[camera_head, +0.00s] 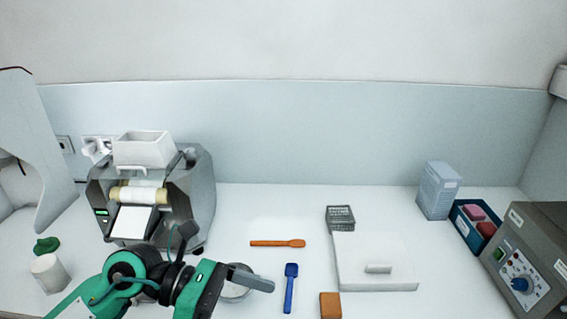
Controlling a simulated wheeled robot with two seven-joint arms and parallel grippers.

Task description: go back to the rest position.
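My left arm comes in from the bottom left. Its gripper (262,282) is over the front of the table, pointing right. Its dark fingers are seen edge-on, so I cannot tell whether they are open or shut. A round metallic dish (236,294) lies partly hidden behind the gripper. My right gripper is not in view. The grey mill (190,190), with a pale roller and a white hopper (143,150) on top, stands behind the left arm. An orange spatula (278,243) and a blue spatula (290,288) lie to the right of the mill, apart from the gripper.
A carton (437,190), blue tray (466,231) and grey control box (525,260) stand at right. A white jar (50,274) and green lid (46,245) are left.

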